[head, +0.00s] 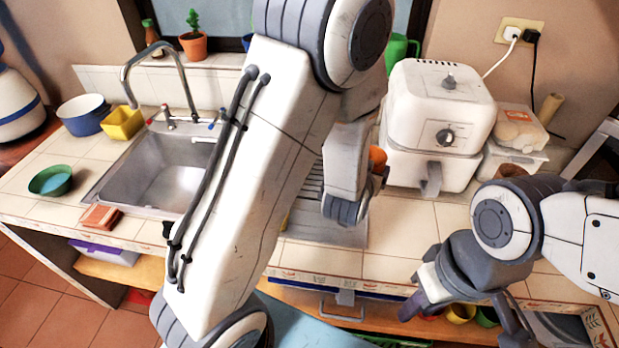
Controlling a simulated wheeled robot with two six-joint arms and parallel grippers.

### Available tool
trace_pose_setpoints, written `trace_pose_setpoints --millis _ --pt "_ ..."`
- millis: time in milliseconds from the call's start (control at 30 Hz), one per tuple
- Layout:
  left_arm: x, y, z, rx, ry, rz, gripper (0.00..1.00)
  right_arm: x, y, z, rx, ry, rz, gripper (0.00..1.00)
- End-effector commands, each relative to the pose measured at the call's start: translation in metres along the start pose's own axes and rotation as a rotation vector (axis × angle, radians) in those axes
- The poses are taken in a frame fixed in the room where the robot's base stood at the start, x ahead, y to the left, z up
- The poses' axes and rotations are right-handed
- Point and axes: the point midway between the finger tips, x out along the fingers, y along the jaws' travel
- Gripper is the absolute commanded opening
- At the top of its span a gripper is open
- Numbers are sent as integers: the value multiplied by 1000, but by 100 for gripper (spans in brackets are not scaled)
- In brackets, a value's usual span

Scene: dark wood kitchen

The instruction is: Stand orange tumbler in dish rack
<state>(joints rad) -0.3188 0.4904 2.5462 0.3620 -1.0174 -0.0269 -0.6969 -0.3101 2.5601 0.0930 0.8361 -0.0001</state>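The orange tumbler (377,158) shows only as a small orange patch beside my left wrist, above the counter. The metal dish rack (312,226) lies on the counter right of the sink, largely hidden by my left arm. My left gripper (382,176) is at the tumbler, mostly hidden behind its own wrist; I cannot tell whether its fingers are shut on it. My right gripper (466,310) is low at the right, in front of the counter edge, with its fingers spread apart and nothing between them.
A white air fryer (438,115) stands right of the rack, close to the tumbler. The sink (160,172) with its faucet (160,60) is at the left. Counter in front of the fryer is clear.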

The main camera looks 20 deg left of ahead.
Motion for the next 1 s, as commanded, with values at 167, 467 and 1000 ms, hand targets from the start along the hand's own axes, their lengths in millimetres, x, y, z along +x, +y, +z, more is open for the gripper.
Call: trace_pose_setpoints --millis 167,467,1000 --pt "16 -20 6 -7 -4 -20 19 -5 0 0 0 0 0 33" --pt "70 -73 22 -8 -3 -18 19 -23 -2 -1 1 0 0 33" --pt "107 -93 58 -5 -4 -11 19 -40 -3 -2 2 0 0 33"
